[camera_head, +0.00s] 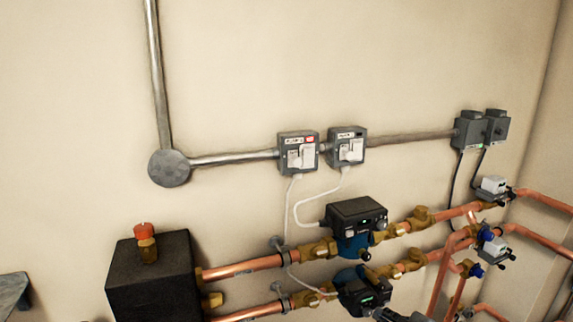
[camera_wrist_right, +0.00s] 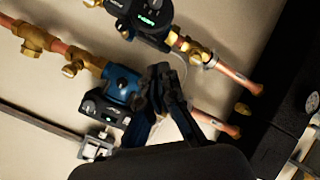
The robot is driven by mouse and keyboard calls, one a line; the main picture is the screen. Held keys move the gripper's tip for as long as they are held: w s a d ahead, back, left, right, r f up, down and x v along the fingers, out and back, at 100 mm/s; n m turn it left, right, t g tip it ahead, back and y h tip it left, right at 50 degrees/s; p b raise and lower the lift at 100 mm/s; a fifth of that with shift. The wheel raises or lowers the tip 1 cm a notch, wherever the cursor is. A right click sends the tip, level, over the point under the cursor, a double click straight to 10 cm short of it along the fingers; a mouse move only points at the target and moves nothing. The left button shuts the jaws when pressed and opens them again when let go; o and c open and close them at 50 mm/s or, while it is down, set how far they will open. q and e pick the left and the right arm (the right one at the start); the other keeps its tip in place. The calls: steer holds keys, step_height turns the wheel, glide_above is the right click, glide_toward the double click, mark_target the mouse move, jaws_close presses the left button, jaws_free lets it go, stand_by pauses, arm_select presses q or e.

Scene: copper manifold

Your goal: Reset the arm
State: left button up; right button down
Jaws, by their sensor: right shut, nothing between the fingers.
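My right gripper (camera_wrist_right: 160,88) shows in the wrist view with its dark fingers together and nothing between them. In the head view only a dark tip of the right gripper (camera_head: 388,315) shows at the bottom edge, close beside the lower black pump head (camera_head: 364,292). I cannot tell whether it touches the pump. In the wrist view the fingers overlap a blue pump body (camera_wrist_right: 122,82) in the picture. Most of the right arm is out of the head view. My left gripper is not in view.
An upper pump (camera_head: 356,213) and copper pipes (camera_head: 245,267) with brass valves run along the wall. A black box (camera_head: 152,277) with a red-capped fitting (camera_head: 144,232) stands left. Grey switches (camera_head: 298,153) with white cables hang above.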

steer(key=s+f+m+g+h, duration=0.1)
steer(key=s+f+m+g, duration=0.35)
steer(key=s+f, duration=0.7)
steer(key=s+f+m+g+h, duration=0.2)
steer(key=s+f+m+g, duration=0.35)
steer(key=s, duration=0.95)
step_height(320, 180, down, 30)
steer(key=s+f+b, duration=0.1)
steer(key=s+d+f, duration=0.2)
steer(key=s+f, duration=0.6)
steer(key=s+d+f+g+b, duration=0.1)
steer(key=s+f, duration=0.7)
steer(key=s, duration=0.1)
steer(key=shift+d+f, duration=0.2)
steer(key=shift+d, duration=0.2)
